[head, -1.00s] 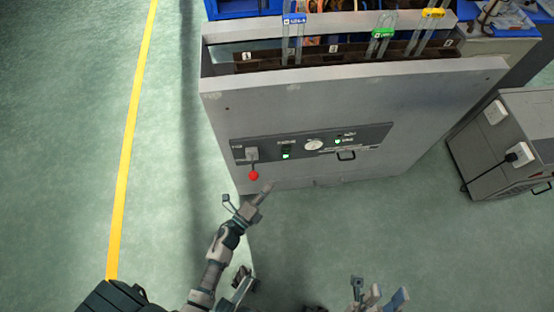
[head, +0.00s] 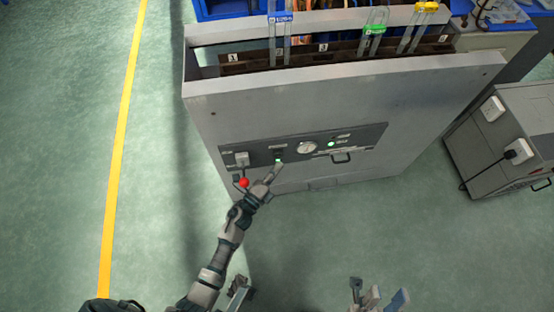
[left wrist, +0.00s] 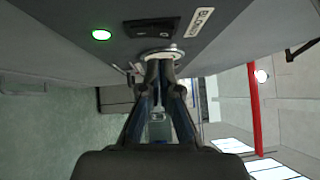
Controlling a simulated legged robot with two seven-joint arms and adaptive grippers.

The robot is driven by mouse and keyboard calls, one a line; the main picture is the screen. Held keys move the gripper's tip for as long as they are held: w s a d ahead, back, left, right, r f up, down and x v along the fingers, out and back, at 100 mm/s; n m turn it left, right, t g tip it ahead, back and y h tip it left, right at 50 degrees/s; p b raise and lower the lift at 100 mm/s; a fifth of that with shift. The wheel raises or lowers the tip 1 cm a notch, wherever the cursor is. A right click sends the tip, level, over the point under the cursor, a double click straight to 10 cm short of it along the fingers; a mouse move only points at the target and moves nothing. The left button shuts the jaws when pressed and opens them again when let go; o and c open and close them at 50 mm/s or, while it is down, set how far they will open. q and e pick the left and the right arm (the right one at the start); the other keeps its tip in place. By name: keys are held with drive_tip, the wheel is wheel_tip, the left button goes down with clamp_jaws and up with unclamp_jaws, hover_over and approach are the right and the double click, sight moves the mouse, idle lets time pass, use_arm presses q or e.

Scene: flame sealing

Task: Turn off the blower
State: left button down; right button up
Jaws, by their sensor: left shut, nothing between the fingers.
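In the left wrist view the black switch (left wrist: 152,27) sits beside a partly readable "BLO…" label. My left gripper (head: 276,170) is shut and empty, pointing up at the panel just below the switch. In the left wrist view its fingertips (left wrist: 160,62) are at a pale round fitting beside the switch; contact cannot be told. My right gripper (head: 378,296) is partly visible at the bottom edge, away from the panel; its jaw state is unclear.
A lever with a red knob (head: 244,182) stands close left of my left gripper. A gauge (head: 307,148), another green lamp (head: 331,144) and a handle (head: 341,157) lie to the right. A grey box (head: 500,145) stands far right. Floor in front is open.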

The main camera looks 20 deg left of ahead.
sight(278, 154)
use_arm(q)
drive_tip(key=shift+w+a+r, duration=0.2)
drive_tip(key=shift+w+a, duration=0.55)
drive_tip(key=shift+w, duration=0.3)
